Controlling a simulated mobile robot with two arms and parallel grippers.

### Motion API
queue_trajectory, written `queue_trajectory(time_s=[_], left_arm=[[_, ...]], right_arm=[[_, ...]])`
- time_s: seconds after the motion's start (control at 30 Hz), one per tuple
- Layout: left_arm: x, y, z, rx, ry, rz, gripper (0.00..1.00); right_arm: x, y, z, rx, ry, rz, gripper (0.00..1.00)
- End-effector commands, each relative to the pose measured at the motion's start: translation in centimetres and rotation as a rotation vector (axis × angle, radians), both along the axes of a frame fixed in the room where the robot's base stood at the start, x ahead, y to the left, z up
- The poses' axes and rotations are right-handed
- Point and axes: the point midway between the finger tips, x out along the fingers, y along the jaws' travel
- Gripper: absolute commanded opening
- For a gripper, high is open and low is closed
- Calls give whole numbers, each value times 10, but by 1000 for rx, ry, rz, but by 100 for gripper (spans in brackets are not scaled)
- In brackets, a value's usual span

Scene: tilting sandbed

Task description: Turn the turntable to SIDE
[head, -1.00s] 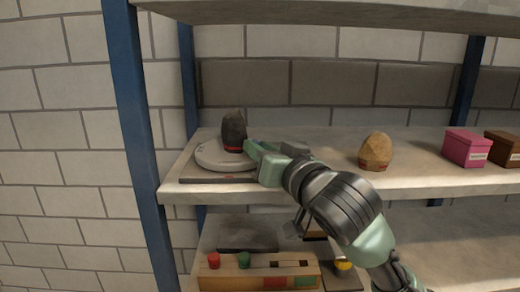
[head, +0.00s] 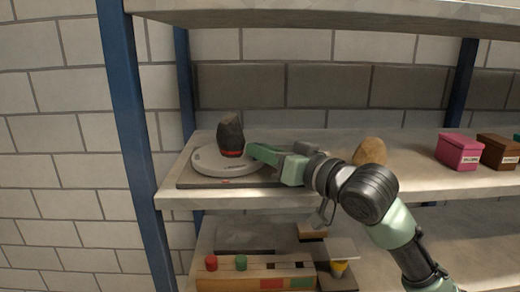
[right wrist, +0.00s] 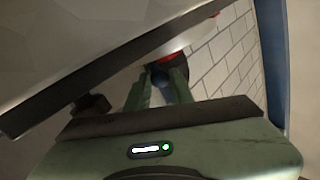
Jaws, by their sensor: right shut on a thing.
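The turntable (head: 205,164) is a round pale disc on a flat dark base at the left end of the middle shelf. A dark upright stone (head: 230,134) with a red band stands on the disc. My right gripper (head: 254,151) reaches in from the right, low at the disc's right side. In the right wrist view its fingers (right wrist: 158,88) are shut on a small blue piece (right wrist: 159,77) by the disc's rim, close to the red band. The piece is mostly hidden, and its join to the disc does not show. My left gripper is not in view.
A brown stone (head: 370,151) stands behind my right arm. A pink box (head: 459,151) and a brown box (head: 499,151) stand further right. A blue post (head: 130,130) is at the left. The lower shelf holds a wooden block (head: 240,275) with red and green knobs.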

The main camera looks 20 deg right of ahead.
Motion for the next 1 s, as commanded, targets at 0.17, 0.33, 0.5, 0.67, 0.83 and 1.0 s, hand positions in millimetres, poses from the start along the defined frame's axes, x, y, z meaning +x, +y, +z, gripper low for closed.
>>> queue_trajectory(time_s=[0.17,0.33,0.5,0.67,0.83,1.0], left_arm=[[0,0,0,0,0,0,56],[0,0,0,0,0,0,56],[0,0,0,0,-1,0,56],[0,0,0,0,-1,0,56],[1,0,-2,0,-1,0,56],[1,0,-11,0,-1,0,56]], right_arm=[[1,-1,-2,2,5,11,0],[1,-1,-2,2,5,11,0],[1,-1,-1,3,3,10,44],[0,-1,-1,2,2,9,44],[-5,-4,-2,2,1,8,44],[-28,-16,-4,0,0,7,44]])
